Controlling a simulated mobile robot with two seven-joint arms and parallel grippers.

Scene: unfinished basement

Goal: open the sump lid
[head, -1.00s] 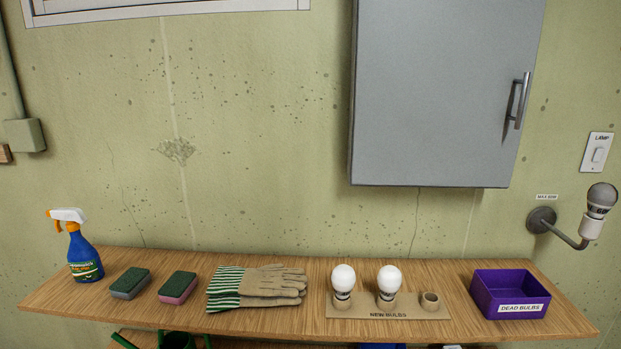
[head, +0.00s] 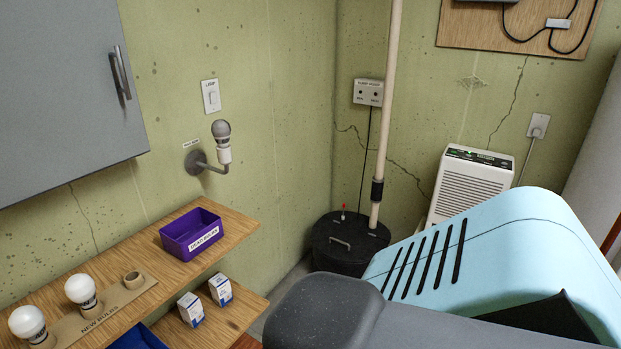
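The sump lid (head: 325,258) is a round black cover with a grey handle (head: 340,243) on top. It sits low in the corner of the room and looks shut. A pale vertical pipe (head: 384,110) goes down into it, and a small red-tipped fitting (head: 343,211) stands at its back. My own light-blue and dark-grey parts fill the lower right and hide the floor in front of the lid. Neither gripper is in view.
A wooden shelf (head: 145,262) at left holds a purple dead-bulbs box (head: 176,234). A lamp arm (head: 206,168) juts from the wall above it. A white dehumidifier (head: 468,186) stands right of the lid. A pump box (head: 368,92) hangs behind.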

